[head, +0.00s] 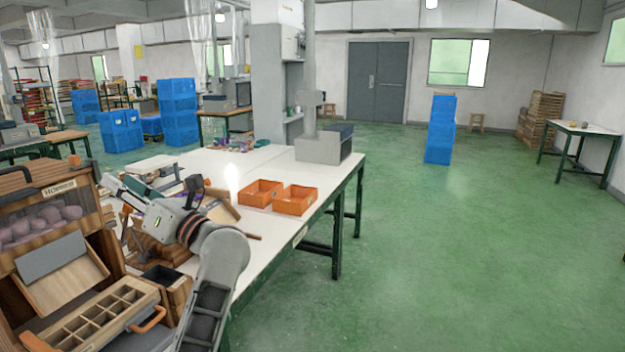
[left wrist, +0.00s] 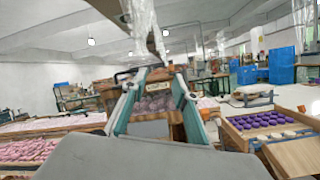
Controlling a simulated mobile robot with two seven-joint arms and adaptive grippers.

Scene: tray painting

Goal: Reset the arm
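My left arm (head: 218,262) rises from the bottom of the head view and bends left over the worktable. Its gripper (head: 120,195) points left, above the table and close to the wooden cabinet. In the left wrist view the two teal fingers of my left gripper (left wrist: 159,76) stand apart with nothing between them. Beyond them is the wooden cabinet (left wrist: 150,88) with pinkish round pieces behind its front. My right gripper is in neither view.
The white worktable (head: 265,222) carries two orange bins (head: 260,193) and a grey machine (head: 318,148). The wooden cabinet (head: 92,222) and a compartment tray (head: 95,320) stand at lower left. A tray of purple pieces (left wrist: 240,141) lies right in the wrist view.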

